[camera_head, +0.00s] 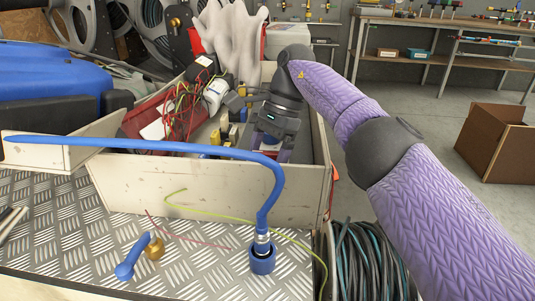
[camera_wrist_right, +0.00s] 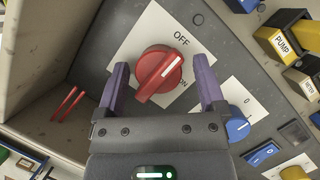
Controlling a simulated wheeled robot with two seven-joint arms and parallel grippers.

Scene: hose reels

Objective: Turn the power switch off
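The power switch is a red rotary knob (camera_wrist_right: 159,73) on a white plate (camera_wrist_right: 150,32) in the right wrist view. The plate reads OFF above the knob and ON at its lower right. A short white line marks the knob's upper right part. My right gripper (camera_wrist_right: 160,64) is open, with one purple finger on each side of the knob and a gap visible to both. In the head view my right gripper (camera_head: 271,149) reaches down into the wooden box (camera_head: 205,187), and the knob is hidden there. My left gripper is not in view.
A blue knob (camera_wrist_right: 237,124), blue rocker switches (camera_wrist_right: 262,153) and a yellow PUMP switch (camera_wrist_right: 285,43) sit right of the red knob. A box wall (camera_wrist_right: 45,55) rises at left. A blue hose (camera_head: 190,149) crosses the box front. Red wires (camera_head: 183,103) lie inside.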

